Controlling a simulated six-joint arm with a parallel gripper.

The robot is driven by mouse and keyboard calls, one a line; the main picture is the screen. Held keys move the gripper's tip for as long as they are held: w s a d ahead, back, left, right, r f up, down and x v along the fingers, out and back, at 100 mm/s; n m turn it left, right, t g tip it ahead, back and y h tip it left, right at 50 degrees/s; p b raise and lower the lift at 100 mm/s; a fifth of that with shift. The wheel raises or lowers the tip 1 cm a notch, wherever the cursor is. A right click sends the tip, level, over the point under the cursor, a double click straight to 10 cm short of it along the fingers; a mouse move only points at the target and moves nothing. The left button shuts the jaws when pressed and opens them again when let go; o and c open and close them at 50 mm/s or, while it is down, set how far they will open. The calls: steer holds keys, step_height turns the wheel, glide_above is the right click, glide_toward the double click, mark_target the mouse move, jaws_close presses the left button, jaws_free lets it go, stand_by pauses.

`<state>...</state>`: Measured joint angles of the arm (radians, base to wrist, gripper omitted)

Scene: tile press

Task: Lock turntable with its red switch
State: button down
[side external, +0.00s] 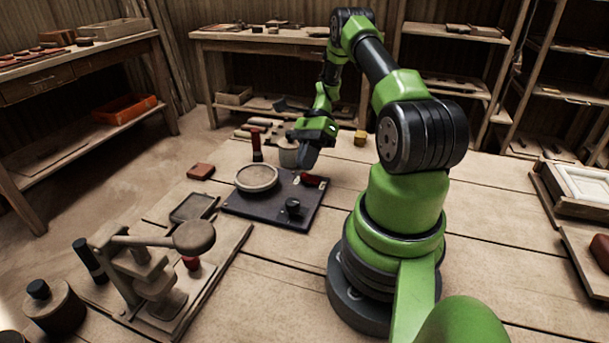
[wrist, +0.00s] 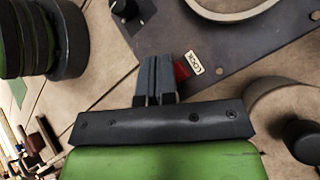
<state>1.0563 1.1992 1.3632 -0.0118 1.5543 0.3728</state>
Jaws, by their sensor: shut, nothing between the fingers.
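The turntable is a round pale disc (side external: 256,177) on a dark base plate (side external: 262,207); the disc's rim shows at the top of the wrist view (wrist: 232,12). The red switch (side external: 312,180) sits on the plate's far right part. In the wrist view the red switch (wrist: 181,70) is partly hidden behind my fingers, beside a label reading LOCK (wrist: 194,64). My gripper (wrist: 157,62) is shut and empty, its fingertips just left of the switch there. In the side view my gripper (side external: 306,166) points down at the switch; contact cannot be told.
A black knob (side external: 293,208) stands on the plate's near corner. A grey lidded jar (side external: 288,153) and a red-handled stamp (side external: 257,145) stand behind the plate. A lever press (side external: 150,265) is at the front left. The planks right of the plate are clear.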

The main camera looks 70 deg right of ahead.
mark_target(310, 177)
steer(key=shift+f, duration=0.1)
stand_by(0.6)
steer(key=shift+w+f, duration=0.1)
steer(key=shift+f, duration=0.2)
steer(key=shift+f, duration=0.35)
stand_by(0.6)
steer(key=shift+r, duration=0.15)
steer(key=shift+r, duration=0.65)
steer(key=shift+s+r, duration=0.2)
steer(key=shift+r, duration=0.6)
steer(key=shift+s+r, duration=0.2)
steer(key=shift+r, duration=0.65)
steer(key=shift+s+r, duration=0.2)
steer(key=shift+r, duration=0.6)
